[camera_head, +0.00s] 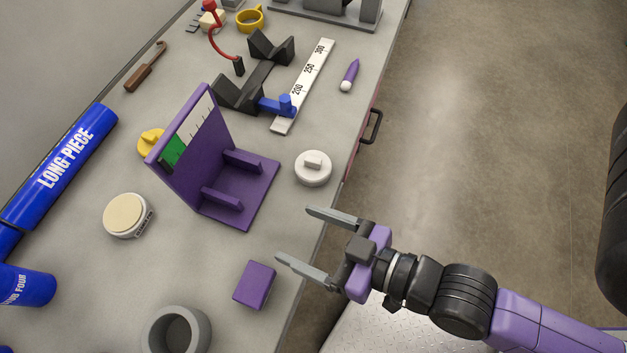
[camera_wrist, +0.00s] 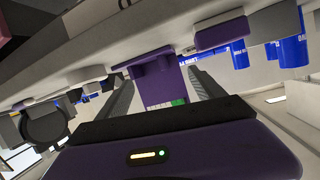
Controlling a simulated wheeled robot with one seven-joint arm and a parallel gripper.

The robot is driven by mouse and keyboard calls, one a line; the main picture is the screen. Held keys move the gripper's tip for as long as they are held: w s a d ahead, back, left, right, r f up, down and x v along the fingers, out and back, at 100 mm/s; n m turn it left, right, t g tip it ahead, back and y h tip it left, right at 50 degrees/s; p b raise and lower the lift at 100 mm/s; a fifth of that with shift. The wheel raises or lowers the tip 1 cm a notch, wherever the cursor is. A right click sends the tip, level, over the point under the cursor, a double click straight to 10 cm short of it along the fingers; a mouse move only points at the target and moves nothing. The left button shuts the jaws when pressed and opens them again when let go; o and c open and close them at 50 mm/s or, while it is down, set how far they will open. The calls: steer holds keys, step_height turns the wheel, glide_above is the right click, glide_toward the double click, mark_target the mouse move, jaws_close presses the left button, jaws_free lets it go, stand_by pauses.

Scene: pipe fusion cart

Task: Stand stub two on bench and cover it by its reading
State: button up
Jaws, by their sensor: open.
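My gripper (camera_head: 294,232) is open and empty at the bench's right edge, its fingers pointing left over the bench. I see no stub labelled two. A purple gauge stand (camera_head: 243,195) with an upright plate, two low ribs and a white scale with a green band stands on the bench (camera_head: 75,285), left of and beyond my fingers. It also shows between the fingers in the wrist view (camera_wrist: 158,85). A white round cap with a raised tab (camera_head: 313,168) lies right of the stand. A yellow cap (camera_head: 151,141) is partly hidden behind the stand.
Blue pipe marked LONG PIECE (camera_head: 65,165) lies left; another ending in FOUR (camera_head: 27,286) is below it. Other items: a cream-topped round pad (camera_head: 126,214), purple block (camera_head: 255,284), grey cup (camera_head: 177,332), black V-blocks (camera_head: 240,92), a ruler (camera_head: 304,85) and purple marker (camera_head: 350,75).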

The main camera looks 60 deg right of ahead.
steer(key=s+d+r+h, duration=0.1)
steer(key=s+d+r, duration=0.1)
steer(key=s+d, duration=0.3)
steer(key=shift+s+r+t+h, duration=0.15)
steer(key=shift+s+t+h, duration=0.2)
steer(key=shift+s, duration=0.85)
stand_by(2.0)
